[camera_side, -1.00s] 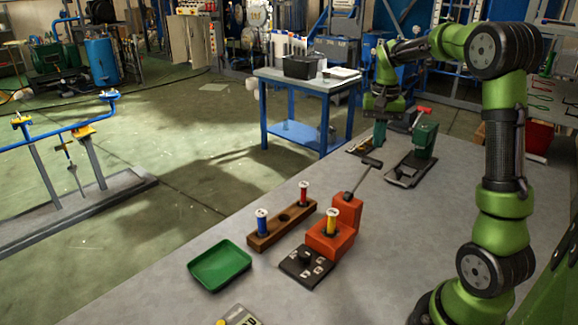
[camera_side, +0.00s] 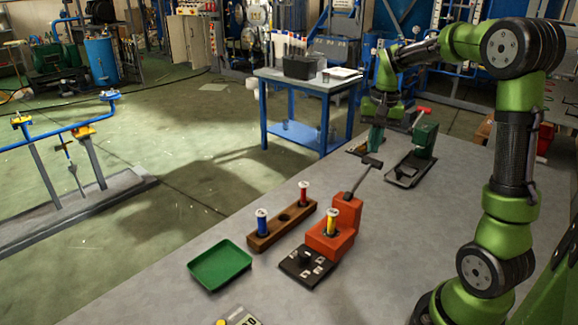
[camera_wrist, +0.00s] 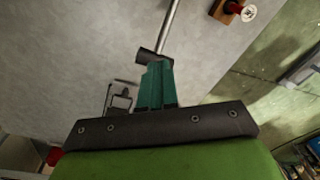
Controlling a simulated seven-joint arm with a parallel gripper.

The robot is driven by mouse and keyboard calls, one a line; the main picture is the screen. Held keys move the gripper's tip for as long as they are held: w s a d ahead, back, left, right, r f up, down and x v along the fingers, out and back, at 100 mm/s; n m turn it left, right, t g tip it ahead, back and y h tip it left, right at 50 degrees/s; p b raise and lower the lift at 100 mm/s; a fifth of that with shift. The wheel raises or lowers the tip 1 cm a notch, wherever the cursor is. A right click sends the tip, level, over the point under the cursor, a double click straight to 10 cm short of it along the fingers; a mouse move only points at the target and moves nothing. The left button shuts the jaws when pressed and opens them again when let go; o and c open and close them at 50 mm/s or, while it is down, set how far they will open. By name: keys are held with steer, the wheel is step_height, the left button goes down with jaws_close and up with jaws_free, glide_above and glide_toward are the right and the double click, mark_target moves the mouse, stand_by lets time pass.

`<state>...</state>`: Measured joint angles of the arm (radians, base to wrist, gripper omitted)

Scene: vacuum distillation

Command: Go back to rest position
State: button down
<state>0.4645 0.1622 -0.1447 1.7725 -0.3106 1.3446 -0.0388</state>
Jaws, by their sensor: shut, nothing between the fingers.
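My gripper (camera_side: 375,147) hangs at the far part of the grey table, its teal fingers pointing down and together, with nothing held. In the wrist view the closed fingers (camera_wrist: 155,68) show beside a black lever handle (camera_wrist: 147,55) on a metal rod. That lever (camera_side: 370,162) belongs to the orange device (camera_side: 333,235), and its handle is just below my fingertips in the side view. I cannot tell whether they touch. A yellow-banded vial (camera_side: 331,222) stands in the orange device.
A wooden rack (camera_side: 282,226) holds a blue vial (camera_side: 262,224) and a red vial (camera_side: 304,195). A green tray (camera_side: 220,264) and a black control pad (camera_side: 306,267) are nearer. A green device with a red handle (camera_side: 425,138) stands right of my gripper.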

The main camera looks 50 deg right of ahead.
steer(key=s+a+r+n+t+y, duration=0.1)
steer(key=s+a+r+n+t, duration=0.1)
steer(key=a, duration=1)
steer(key=s+a+r+n+t+y, duration=0.1)
steer(key=s+a+r+n+t, duration=0.1)
steer(key=s+a+n+t, duration=0.2)
steer(key=s+a+n, duration=0.1)
steer(key=s+a, duration=0.2)
steer(key=a, duration=0.5)
steer(key=shift+a, duration=0.25)
